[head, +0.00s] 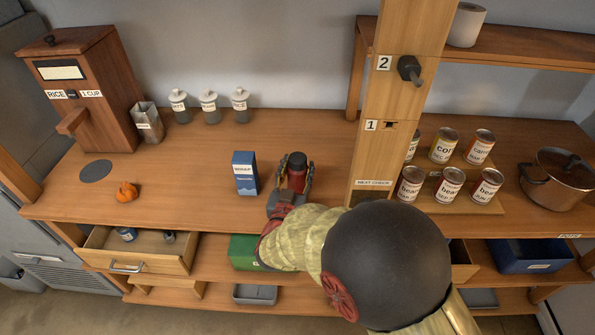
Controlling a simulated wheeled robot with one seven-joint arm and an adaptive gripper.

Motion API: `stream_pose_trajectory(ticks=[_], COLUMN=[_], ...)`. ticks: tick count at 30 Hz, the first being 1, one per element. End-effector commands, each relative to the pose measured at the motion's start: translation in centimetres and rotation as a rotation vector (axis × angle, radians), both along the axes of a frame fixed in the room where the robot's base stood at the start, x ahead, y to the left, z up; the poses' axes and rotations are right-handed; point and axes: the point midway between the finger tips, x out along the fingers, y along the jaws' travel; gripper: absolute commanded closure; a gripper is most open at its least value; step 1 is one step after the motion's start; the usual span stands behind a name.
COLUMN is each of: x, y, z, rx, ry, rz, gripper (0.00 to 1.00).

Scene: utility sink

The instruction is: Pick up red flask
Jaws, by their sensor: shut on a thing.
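The red flask (297,178) stands upright on the wooden counter in the head view, right of a blue box. It has a red body and a dark cap. My gripper (291,188) reaches it from the front, with a finger on either side, and is shut on it. The flask's lower part is hidden behind the gripper. I cannot tell whether its base touches the counter.
The blue box (245,173) stands close on the left. A wooden post (398,110) rises to the right, with several cans (451,185) beyond it. Small jars (209,106) line the back. An orange object (126,192) lies left; an open drawer (140,262) is below.

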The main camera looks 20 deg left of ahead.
Motion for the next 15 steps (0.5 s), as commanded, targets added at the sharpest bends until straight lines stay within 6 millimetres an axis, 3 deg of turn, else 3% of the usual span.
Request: stream_pose_trajectory(ticks=[2,11,15], x=[0.0,-5.1,-8.4], y=[0.0,-1.6,-2.6], z=[1.9,8.2,9.3], rx=[0.005,0.005,0.003], ry=[-0.005,-0.004,-0.002], rz=[-0.001,0.003,0.005], gripper=[0.91,0.91,0.91])
